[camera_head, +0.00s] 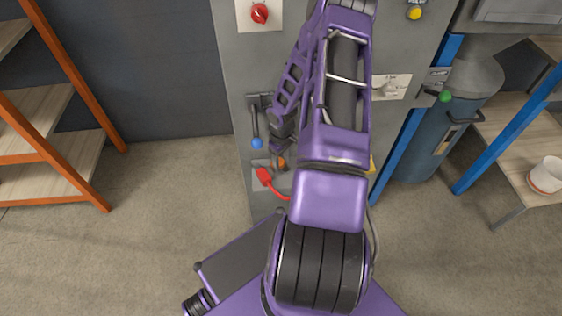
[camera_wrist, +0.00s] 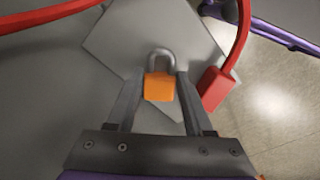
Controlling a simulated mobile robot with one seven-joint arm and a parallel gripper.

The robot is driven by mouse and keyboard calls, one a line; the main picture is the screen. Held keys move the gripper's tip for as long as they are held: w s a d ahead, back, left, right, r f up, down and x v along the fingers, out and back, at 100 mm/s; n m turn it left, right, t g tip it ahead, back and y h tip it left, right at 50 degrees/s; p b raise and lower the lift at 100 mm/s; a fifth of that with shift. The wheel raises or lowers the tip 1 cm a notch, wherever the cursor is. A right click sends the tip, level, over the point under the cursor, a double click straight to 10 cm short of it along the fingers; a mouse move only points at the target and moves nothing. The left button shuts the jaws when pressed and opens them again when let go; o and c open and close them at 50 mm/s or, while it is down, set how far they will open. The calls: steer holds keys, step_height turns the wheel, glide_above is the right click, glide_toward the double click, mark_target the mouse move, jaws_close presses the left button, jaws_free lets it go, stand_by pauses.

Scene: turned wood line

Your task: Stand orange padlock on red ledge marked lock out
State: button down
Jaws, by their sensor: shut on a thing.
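The orange padlock (camera_wrist: 159,88), with a grey metal shackle, is between the two fingers of my gripper (camera_wrist: 160,83) in the wrist view. My gripper is shut on its orange body, and the shackle points away from the wrist. A small part of the padlock (camera_head: 281,163) shows in the head view beside my arm, low in front of the grey cabinet. Behind the padlock in the wrist view is a pale grey square plate (camera_wrist: 125,32). I cannot make out a red ledge or its lock out marking for certain; my arm hides part of the cabinet front.
A red handle (camera_head: 264,176) with a curved red rod is close to the gripper; its block (camera_wrist: 215,88) is just right of the fingers in the wrist view. A blue-knobbed lever (camera_head: 256,143) hangs above left. Shelving (camera_head: 60,100) stands left, with open floor between.

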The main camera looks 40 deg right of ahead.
mark_target(282, 166)
steer(key=shift+c, duration=1.4)
jaws_free()
step_height(282, 166, up, 16)
steer(key=p, duration=0.4)
steer(key=shift+s+r, duration=0.15)
steer(key=shift+r, duration=0.1)
steer(key=shift+o, duration=0.4)
steer(key=shift+r, duration=0.3)
steer(key=shift+t, duration=0.9)
step_height(282, 166, down, 17)
steer(key=b, duration=0.4)
